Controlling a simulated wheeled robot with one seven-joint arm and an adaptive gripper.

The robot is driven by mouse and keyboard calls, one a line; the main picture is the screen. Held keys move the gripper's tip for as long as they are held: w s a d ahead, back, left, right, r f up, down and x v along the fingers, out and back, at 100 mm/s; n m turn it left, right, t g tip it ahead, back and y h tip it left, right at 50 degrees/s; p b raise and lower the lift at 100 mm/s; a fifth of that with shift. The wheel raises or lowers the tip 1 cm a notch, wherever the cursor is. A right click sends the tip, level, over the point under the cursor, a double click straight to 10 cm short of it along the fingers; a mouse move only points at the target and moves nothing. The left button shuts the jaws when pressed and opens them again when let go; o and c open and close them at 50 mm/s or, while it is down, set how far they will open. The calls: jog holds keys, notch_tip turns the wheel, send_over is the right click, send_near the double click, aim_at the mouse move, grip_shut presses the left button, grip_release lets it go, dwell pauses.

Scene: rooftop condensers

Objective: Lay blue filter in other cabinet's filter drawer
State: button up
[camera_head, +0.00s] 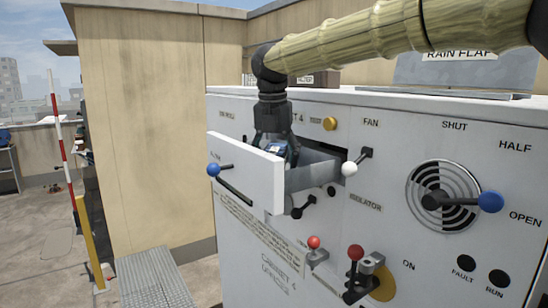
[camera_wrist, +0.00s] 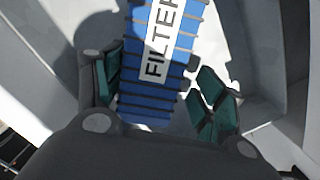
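The blue filter (camera_wrist: 150,85) is ribbed and has a white label reading "FILTER". In the wrist view it lies between my two fingers, inside the drawer's grey walls. In the head view a small blue part of it (camera_head: 277,149) shows at my gripper (camera_head: 277,150). The filter drawer (camera_head: 246,172) is pulled out of the white cabinet (camera_head: 330,205), marked "CABINET 4". My gripper points down into it. My fingers (camera_wrist: 160,95) stand open on either side of the filter; a gap shows at the right finger, while the left finger is close to its edge. The filter's underside is hidden.
The cabinet front carries a blue-knobbed handle (camera_head: 490,202), a white-knobbed lever (camera_head: 349,169), red-knobbed levers (camera_head: 355,253) and a fan vent (camera_head: 443,195). A rain flap (camera_head: 465,70) stands on top. A grey grating (camera_head: 153,279) and open roof floor lie to the left.

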jog(key=shift+w+d+f, duration=0.4)
jog(key=shift+w, duration=0.25)
jog(key=shift+w+a, duration=0.2)
jog(key=shift+a, duration=0.1)
jog(key=shift+s+a+r+b, duration=0.25)
jog(key=shift+a+r, duration=0.1)
jog(key=shift+r, duration=0.15)
jog(key=shift+s+a+r+b, duration=0.1)
jog(key=shift+a+r+b, duration=0.1)
jog(key=shift+a+r, duration=0.2)
jog(key=r, duration=0.2)
jog(key=r+b, duration=0.1)
jog(key=r, duration=0.1)
jog(key=d+r, duration=0.1)
jog(key=r, duration=0.1)
jog(key=shift+s+d+b, duration=0.1)
jog(key=shift+s+b, duration=0.25)
jog(key=shift+b, duration=0.05)
jog(key=r, duration=0.2)
jog(key=a+r, duration=0.1)
jog(key=shift+s+a+r+b, duration=0.1)
jog(key=shift+s+r+b, duration=0.2)
jog(key=shift+s, duration=0.1)
jog(key=shift+d+r, duration=0.2)
jog(key=shift+r, duration=0.2)
